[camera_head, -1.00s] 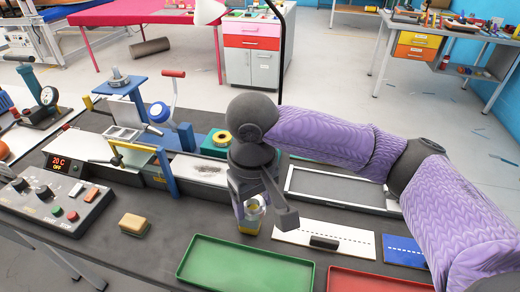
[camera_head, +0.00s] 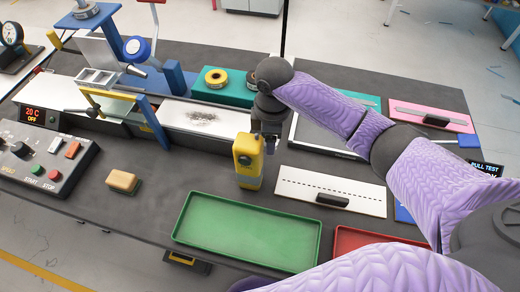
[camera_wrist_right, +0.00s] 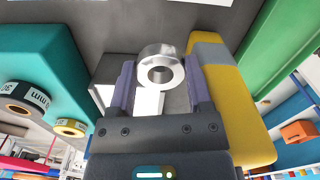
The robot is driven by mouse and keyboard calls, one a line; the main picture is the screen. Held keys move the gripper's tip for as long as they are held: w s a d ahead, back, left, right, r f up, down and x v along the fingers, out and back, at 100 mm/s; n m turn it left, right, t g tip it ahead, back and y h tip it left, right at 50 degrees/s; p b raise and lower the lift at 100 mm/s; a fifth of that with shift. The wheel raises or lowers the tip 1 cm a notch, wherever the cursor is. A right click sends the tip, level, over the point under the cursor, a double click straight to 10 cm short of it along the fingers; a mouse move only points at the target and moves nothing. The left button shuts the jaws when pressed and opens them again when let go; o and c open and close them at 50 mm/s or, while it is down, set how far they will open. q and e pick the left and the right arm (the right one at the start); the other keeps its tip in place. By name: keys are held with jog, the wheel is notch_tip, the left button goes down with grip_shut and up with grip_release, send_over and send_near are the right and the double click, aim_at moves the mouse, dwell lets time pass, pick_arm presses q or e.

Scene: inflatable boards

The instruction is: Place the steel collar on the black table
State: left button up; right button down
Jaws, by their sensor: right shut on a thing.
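The steel collar (camera_wrist_right: 160,68) is a shiny ring with a dark hole, between the two purple fingers of my right gripper (camera_wrist_right: 160,88) in the right wrist view. The gripper is shut on it. In the head view my right gripper (camera_head: 267,138) is low over the middle of the black table (camera_head: 145,215), just behind a yellow block-like device (camera_head: 248,160). There the collar is hidden. I cannot tell whether the collar touches the table. My left gripper is not in view.
The yellow device stands close beside the right gripper. A green tray (camera_head: 182,238), a white dashed board (camera_head: 320,190) and a teal block (camera_head: 225,95) with rolls lie around it. A tan block (camera_head: 122,180) lies left. Dark tabletop is bare between this block and the tray.

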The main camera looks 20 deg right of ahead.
aim_at(269, 162)
notch_tip(269, 162, down, 3)
jog(key=shift+f+b, duration=0.2)
jog(key=shift+b, duration=0.15)
notch_tip(269, 162, down, 4)
jog(key=shift+f+b, duration=0.2)
jog(key=shift+b, duration=0.75)
jog(key=shift+f, duration=0.1)
grip_release()
notch_tip(269, 162, up, 12)
jog(key=p, duration=0.5)
